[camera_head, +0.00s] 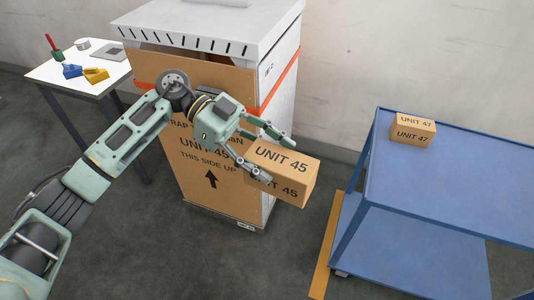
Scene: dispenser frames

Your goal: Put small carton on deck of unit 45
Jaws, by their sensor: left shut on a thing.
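The small carton (290,182) is brown, with "UNIT 45" printed on its top and front. My left gripper (278,159) is shut on it, one finger along its far side and one along its near side. The carton is held at a slant in front of the tall unit's right front corner, and the gripper hides part of it. The tall unit (283,90) has a grey slotted top, an orange stripe and a cardboard front panel (199,192) reading "THIS SIDE UP" with an arrow. My right gripper is not in view.
A blue cart (460,187) stands at the right with a "UNIT 47" carton (412,130) on its top. A white table (50,76) at the back left bears a screwdriver-like red and green item, blue and yellow pieces.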

